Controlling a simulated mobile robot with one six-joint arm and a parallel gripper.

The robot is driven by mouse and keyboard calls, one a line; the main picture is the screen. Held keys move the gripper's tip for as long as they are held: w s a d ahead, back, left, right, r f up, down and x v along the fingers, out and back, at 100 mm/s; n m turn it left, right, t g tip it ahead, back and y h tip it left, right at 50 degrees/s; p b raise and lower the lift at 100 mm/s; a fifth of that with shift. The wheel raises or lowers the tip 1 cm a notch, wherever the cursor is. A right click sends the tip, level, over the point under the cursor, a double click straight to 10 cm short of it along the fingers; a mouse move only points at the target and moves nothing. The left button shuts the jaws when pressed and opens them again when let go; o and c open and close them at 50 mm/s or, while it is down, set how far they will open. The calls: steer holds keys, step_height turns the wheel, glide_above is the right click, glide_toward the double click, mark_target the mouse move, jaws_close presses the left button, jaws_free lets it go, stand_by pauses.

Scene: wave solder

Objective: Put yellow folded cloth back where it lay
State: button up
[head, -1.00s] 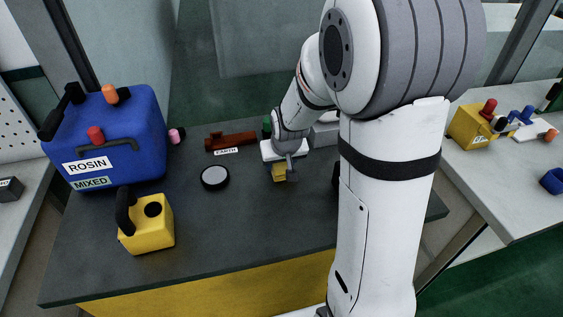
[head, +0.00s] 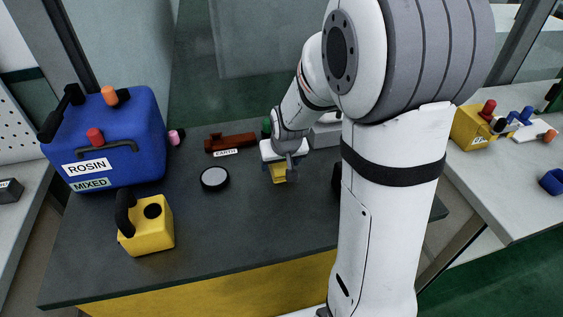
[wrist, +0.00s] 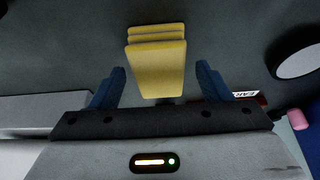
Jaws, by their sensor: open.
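The yellow folded cloth (wrist: 157,65) lies between my gripper's two blue fingers in the wrist view, with a visible gap on each side. In the head view the cloth (head: 279,176) shows just below my gripper (head: 285,164), on or very near the dark table top; part of it is hidden by the gripper. In the wrist view my gripper (wrist: 160,85) is open, and neither finger touches the cloth.
A round black-rimmed disc (head: 214,178) lies left of my gripper. A brown bar labelled EARTH (head: 231,141) lies behind it. A blue ROSIN box (head: 107,140) and a yellow can (head: 147,227) stand at left. The table's front middle is clear.

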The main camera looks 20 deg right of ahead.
steer(key=p+v, duration=0.1)
steer(key=v, duration=1)
steer(key=s+r+g, duration=0.1)
steer(key=s+g, duration=0.1)
steer(key=s, duration=1.4)
steer(key=shift+s+r, duration=0.15)
steer(key=shift+s, duration=0.1)
steer(key=shift+r, duration=0.1)
